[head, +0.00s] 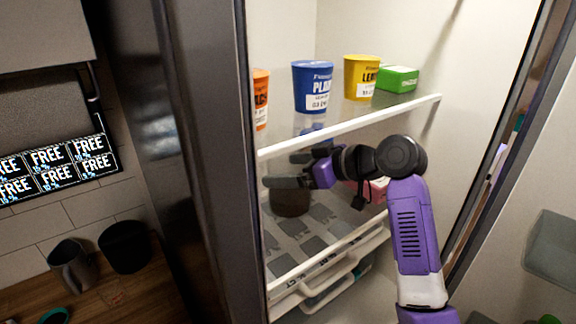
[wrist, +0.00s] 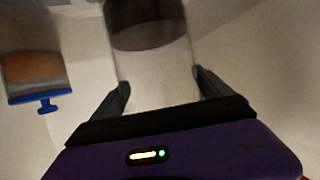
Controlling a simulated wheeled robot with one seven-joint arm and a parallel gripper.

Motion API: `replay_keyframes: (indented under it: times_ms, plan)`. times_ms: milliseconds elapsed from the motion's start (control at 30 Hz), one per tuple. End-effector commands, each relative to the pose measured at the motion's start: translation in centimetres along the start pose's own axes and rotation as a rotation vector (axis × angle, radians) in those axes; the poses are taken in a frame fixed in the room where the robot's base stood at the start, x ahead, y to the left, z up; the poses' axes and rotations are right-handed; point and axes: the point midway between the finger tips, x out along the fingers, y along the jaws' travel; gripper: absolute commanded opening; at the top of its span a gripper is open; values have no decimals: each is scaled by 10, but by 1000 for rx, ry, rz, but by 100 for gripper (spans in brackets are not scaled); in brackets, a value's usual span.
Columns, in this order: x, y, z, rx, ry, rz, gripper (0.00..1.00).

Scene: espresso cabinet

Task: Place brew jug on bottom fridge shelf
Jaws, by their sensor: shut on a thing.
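The brew jug (head: 290,200) shows as a dark brown, rounded body inside the open fridge, low over the bottom shelf (head: 283,261). My gripper (head: 290,169) reaches in from the right and is shut on the jug, hiding its upper part. In the wrist view, the clear jug with dark brown liquid (wrist: 150,35) sits between the two fingers of my gripper (wrist: 162,86). I cannot tell whether the jug's base touches the shelf.
The upper shelf (head: 350,126) above my gripper holds orange, blue (head: 313,88) and yellow (head: 361,78) tubs and a green box (head: 397,79). A pink box (head: 378,188) is behind my arm. A blue-and-orange container (wrist: 36,78) shows in the wrist view. The bottom shelf's front is clear.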

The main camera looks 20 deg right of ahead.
Motion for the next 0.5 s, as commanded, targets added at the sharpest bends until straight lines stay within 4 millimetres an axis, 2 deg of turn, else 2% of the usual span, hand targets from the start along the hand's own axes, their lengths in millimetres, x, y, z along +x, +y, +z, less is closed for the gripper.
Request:
replay_keyframes:
  times_ms: [333,367,400,500]
  plan:
    - [1,0,2,-3,5,1,16]
    - [1,0,4,-1,1,0,91]
    - [1,0,3,-1,1,0,99]
    - [1,0,3,-1,1,0,100]
